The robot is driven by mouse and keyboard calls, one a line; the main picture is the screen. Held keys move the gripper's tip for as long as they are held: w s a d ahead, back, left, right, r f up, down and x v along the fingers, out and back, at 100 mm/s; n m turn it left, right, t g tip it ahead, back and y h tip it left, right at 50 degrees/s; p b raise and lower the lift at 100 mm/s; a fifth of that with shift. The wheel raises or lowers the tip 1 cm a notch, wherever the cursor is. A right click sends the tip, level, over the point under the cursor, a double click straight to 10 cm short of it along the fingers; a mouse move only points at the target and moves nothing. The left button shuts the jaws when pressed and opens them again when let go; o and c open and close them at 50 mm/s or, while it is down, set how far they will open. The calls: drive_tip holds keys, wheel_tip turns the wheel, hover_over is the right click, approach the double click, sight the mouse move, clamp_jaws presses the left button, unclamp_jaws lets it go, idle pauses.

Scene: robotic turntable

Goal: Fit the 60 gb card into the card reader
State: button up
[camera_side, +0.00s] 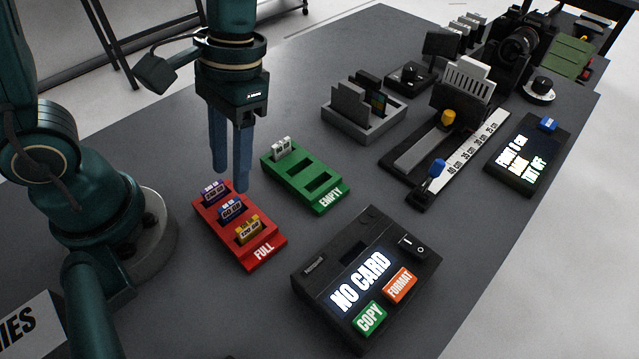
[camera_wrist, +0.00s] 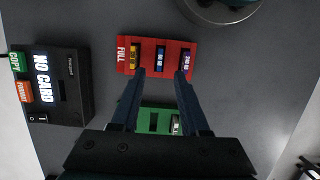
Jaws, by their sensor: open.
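The blue-labelled card (camera_side: 230,211), whose small label appears to read 60 GB, stands in the middle slot of the red FULL holder (camera_side: 262,265), between a purple and a yellow card. In the wrist view the blue card (camera_wrist: 159,58) lies between the fingertips in the picture. My gripper (camera_side: 231,180) is open and empty, pointing down above the red holder, apart from the cards. The card reader (camera_side: 365,270) is a black box with a screen reading NO CARD. It also shows at the left of the wrist view (camera_wrist: 75,92).
The green EMPTY holder (camera_side: 322,204) stands beside the red one and bears one white card (camera_side: 281,148). A grey block with upright plates (camera_side: 365,115), a slider track (camera_side: 432,165) and a black display (camera_side: 528,158) stand farther back. The table between the red holder and reader is clear.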

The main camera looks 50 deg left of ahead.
sight(229, 204)
drive_tip(key=shift+s+f, duration=0.3)
drive_tip(key=shift+f, duration=0.3)
drive_tip(key=shift+x, duration=2.15)
clamp_jaws()
